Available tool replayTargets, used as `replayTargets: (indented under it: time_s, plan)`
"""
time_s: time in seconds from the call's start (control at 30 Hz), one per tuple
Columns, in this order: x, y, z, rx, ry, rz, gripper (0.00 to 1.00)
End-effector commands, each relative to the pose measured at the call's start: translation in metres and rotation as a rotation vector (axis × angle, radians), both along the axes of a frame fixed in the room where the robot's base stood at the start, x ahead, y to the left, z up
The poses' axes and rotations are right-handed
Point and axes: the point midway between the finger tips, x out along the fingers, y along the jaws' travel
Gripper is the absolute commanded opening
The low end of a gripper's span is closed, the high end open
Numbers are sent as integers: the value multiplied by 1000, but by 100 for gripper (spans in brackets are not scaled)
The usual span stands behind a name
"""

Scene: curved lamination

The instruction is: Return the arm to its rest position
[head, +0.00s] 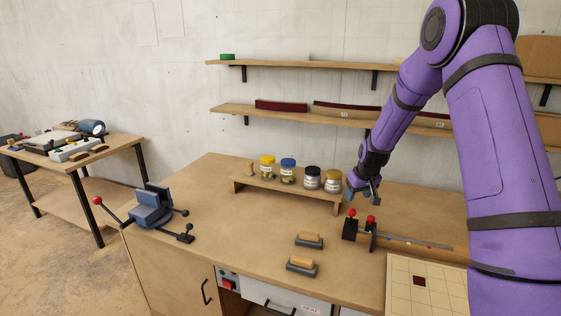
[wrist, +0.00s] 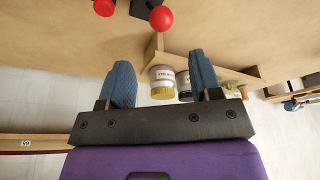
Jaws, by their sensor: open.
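My purple arm comes in from the right in the head view. My gripper (head: 362,190) is at the right end of the small wooden riser (head: 300,193), above the workbench (head: 215,215). In the wrist view my gripper (wrist: 160,85) shows two blue fingers spread apart with nothing held between them. Beyond the fingers, the wrist view shows jars (wrist: 162,82) on the riser and a red knob (wrist: 161,18). Part of the gripper's underside is hidden in the head view.
Several lidded jars (head: 288,170) stand on the riser. Two sanding blocks (head: 302,264) lie in front. A blue vise (head: 152,208) stands at the bench's left. Two wall shelves (head: 290,113) hang behind.

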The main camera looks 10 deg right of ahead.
Motion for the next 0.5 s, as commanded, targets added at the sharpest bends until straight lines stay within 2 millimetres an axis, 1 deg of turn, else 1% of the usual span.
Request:
replayTargets:
  time_s: [0.07, 0.17, 0.27, 0.3, 0.47, 0.5]
  plan:
    - [-1, 2, 6, 0, -3, 1, 58]
    - [-7, 8, 24, -1, -9, 3, 58]
    - [-19, 19, 55, 0, -19, 6, 58]
    - [-26, 23, 70, 0, -24, 7, 58]
    - [-57, 44, 123, 0, -38, 9, 58]
    - [-67, 48, 135, 2, -40, 9, 58]
